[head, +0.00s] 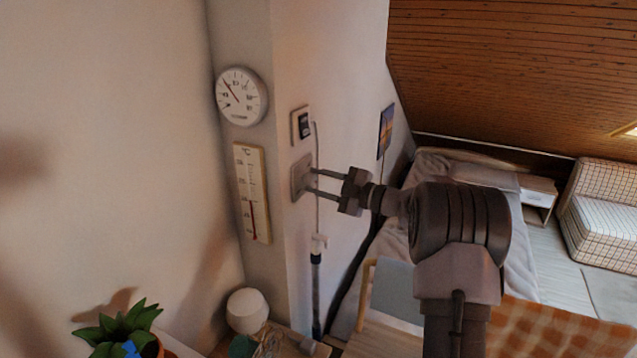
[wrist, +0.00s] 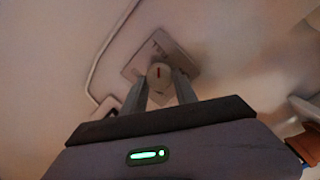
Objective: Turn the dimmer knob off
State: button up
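The dimmer knob (wrist: 159,75) is a small pale round knob with a red mark, in the middle of a square wall plate (wrist: 137,64). In the wrist view the red mark stands roughly upright. In the head view the plate (head: 297,178) is on the side face of the wall column, and the knob is hard to make out. My gripper (head: 312,181) reaches it from the right. Its two fingers stand apart, one on either side of the knob in the wrist view (wrist: 160,84). I cannot tell whether they touch the knob.
A second switch (head: 302,125) sits just above, with a cable running down the wall. A round dial (head: 241,96) and a thermometer (head: 252,194) hang on the column's left face. Below are a potted plant (head: 118,328) and a white round object (head: 247,310). A bed (head: 463,170) stands behind.

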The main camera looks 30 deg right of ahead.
grip_shut()
